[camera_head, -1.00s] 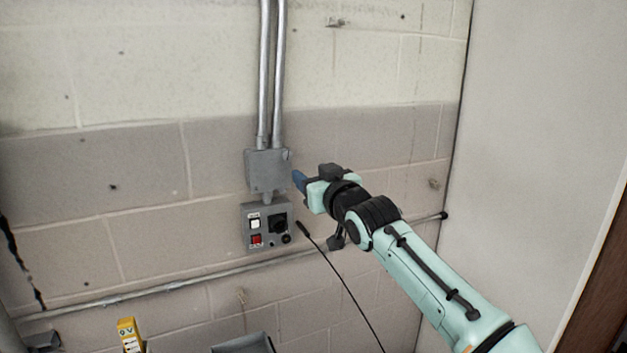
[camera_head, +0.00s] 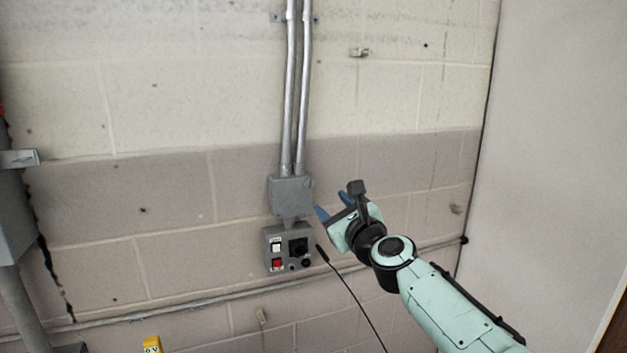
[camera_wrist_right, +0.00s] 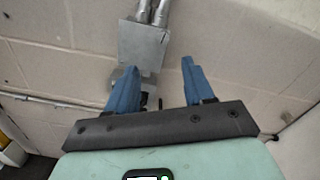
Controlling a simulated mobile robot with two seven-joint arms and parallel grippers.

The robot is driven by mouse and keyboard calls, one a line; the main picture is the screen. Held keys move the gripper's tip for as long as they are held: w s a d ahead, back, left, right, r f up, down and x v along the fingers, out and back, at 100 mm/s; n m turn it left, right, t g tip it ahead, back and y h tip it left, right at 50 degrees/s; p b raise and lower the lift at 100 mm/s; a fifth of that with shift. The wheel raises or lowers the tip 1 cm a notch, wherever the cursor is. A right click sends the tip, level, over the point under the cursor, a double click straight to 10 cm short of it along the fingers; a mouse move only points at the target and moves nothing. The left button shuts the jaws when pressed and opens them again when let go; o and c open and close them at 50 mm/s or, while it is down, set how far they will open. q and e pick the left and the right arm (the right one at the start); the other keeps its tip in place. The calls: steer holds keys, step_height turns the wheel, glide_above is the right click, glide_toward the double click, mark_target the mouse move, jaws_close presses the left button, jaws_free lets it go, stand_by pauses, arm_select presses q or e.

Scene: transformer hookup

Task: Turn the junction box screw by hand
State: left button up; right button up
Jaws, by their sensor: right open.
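The grey junction box (camera_head: 290,197) is fixed to the block wall, with two metal conduits running up from its top. A small screw-like detail (camera_head: 312,183) shows at its upper right edge, too small to make out well. My right gripper (camera_head: 331,207) is just right of the box, open and empty, its blue fingers pointing up and left toward the wall. In the right wrist view the box (camera_wrist_right: 142,45) stands ahead, beyond and between the spread blue fingers (camera_wrist_right: 158,78). The left gripper is not in view.
A control box (camera_head: 287,248) with a white switch, a red switch and a black knob hangs below the junction box. A black cable (camera_head: 345,285) hangs beside it. A horizontal conduit (camera_head: 190,300) crosses the wall. A yellow object (camera_head: 152,345) shows at the bottom edge.

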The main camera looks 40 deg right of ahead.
steer(key=m, duration=0.3)
steer(key=m+p, duration=0.1)
steer(key=p, duration=0.4)
glide_toward(310, 183)
steer(key=shift+h, duration=0.3)
steer(key=x, duration=0.7)
steer(key=shift+w+a+r, duration=0.1)
steer(key=shift+w, duration=0.35)
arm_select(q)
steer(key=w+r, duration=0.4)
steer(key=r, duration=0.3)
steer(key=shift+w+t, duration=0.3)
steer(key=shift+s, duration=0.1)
arm_select(e)
steer(key=shift+s, duration=0.1)
steer(key=shift+c, duration=0.3)
jaws_close()
